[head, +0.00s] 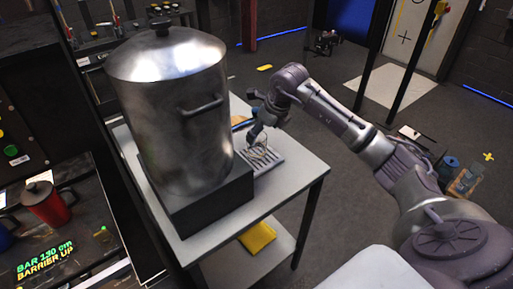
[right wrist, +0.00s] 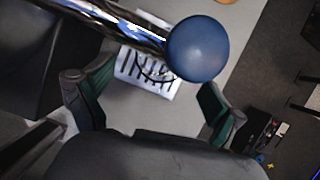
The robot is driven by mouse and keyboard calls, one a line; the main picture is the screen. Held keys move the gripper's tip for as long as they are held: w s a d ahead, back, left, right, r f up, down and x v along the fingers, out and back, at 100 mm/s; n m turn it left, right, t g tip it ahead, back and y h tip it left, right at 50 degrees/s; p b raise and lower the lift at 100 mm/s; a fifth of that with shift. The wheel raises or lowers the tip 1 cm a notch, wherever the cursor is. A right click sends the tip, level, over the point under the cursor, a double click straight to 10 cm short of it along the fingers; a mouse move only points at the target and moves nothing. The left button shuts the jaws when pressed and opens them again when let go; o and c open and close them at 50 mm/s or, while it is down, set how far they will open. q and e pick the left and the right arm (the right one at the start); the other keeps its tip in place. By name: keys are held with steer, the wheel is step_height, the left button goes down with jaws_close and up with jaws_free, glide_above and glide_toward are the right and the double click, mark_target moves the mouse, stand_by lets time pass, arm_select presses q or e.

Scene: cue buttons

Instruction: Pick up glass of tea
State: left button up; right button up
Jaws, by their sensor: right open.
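A clear glass (head: 258,150) stands on the slatted drip tray (head: 272,163) in front of the big metal urn (head: 172,110). Whether it holds tea I cannot tell. My right gripper (head: 258,128) is just above the glass, beside the urn. In the right wrist view my right gripper (right wrist: 140,88) is open, its green-padded fingers wide apart with nothing held. A blue ball (right wrist: 198,48) on a chrome lever (right wrist: 110,20) shows beyond the fingers, partly covering the tray (right wrist: 130,68). Dark curved lines over the tray there may be the glass. My left gripper is out of view.
The urn stands on a dark base (head: 210,190) on a small grey table (head: 305,170). A yellow cloth (head: 257,236) lies on the lower shelf. Open floor lies beyond the table.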

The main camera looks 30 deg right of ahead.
mark_target(259, 137)
steer(key=p+x, duration=0.1)
steer(key=x, duration=0.2)
steer(key=shift+w+f, duration=0.2)
steer(key=shift+f, duration=0.1)
steer(key=shift+w+f, duration=0.15)
steer(key=shift+f, duration=0.15)
steer(key=shift+c, duration=1.7)
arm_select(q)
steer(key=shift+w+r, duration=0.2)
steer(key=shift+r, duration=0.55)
arm_select(e)
steer(key=shift+r, duration=0.1)
jaws_close()
steer(key=shift+r, duration=0.1)
